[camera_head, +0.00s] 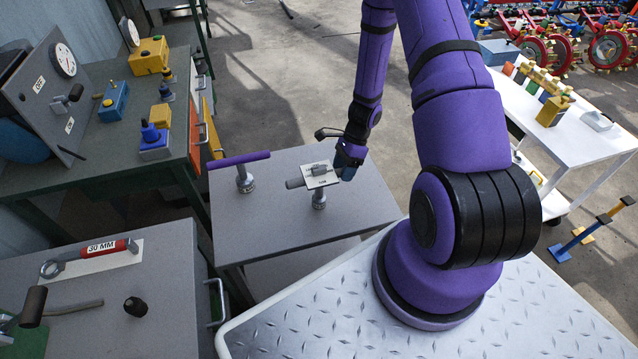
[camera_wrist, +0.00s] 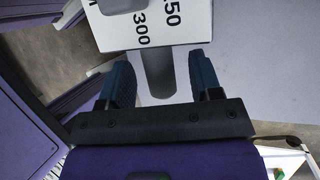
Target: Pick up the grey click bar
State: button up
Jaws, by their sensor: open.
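The grey click bar (camera_head: 294,184) sits on a short round stand (camera_head: 319,201) on the grey table, with a white numbered plate (camera_head: 321,174) on it. In the wrist view, a grey bar end (camera_wrist: 158,75) juts out from under the white plate (camera_wrist: 155,28) and lies between my two blue fingers. My gripper (camera_head: 347,170) is open at the right end of the bar; in the wrist view the jaws (camera_wrist: 160,75) show a gap on both sides of the bar.
A purple bar (camera_head: 240,159) on a similar stand is at the left of the same table (camera_head: 260,225). A green workbench (camera_head: 95,168) with gauges and blocks stands at the left. A white table (camera_head: 575,135) with coloured blocks stands at the right.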

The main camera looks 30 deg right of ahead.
jog(key=shift+x, duration=0.9)
grip_shut()
jog(key=shift+r, duration=0.2)
